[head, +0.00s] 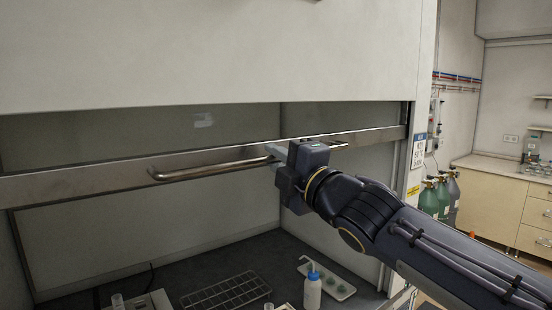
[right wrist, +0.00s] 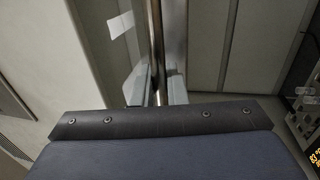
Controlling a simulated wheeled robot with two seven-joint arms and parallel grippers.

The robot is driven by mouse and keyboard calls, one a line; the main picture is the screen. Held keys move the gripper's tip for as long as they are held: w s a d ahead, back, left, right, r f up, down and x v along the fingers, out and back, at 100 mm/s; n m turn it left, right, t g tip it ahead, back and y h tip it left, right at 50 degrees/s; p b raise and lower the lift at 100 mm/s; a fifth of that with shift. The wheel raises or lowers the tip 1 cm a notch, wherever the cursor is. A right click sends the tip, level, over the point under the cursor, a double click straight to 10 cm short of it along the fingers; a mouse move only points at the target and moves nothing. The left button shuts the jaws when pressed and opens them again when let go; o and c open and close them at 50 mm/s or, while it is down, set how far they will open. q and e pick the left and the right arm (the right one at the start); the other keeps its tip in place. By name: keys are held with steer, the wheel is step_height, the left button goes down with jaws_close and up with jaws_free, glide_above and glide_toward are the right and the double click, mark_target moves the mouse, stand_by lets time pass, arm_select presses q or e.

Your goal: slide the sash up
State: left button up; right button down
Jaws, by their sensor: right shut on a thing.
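A rounded bar handle (head: 215,170) is fixed along the rail. My right gripper (head: 280,158) is at the handle, right of its middle, and is shut on it; the fingertips are partly hidden by the gripper body. In the right wrist view the handle (right wrist: 157,45) runs up between the two fingers (right wrist: 156,90). My left gripper is not in view.
Inside the hood stand a wire rack (head: 226,293), a wash bottle (head: 312,288) and a white tray (head: 335,284) on the dark worktop. The hood's white front panel (head: 200,50) is above. Gas cylinders (head: 437,197) and a bench (head: 500,185) stand at the right.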

steer(key=c, duration=1.5)
jaws_free()
steer(key=shift+c, duration=0.2)
steer(key=v, duration=0.8)
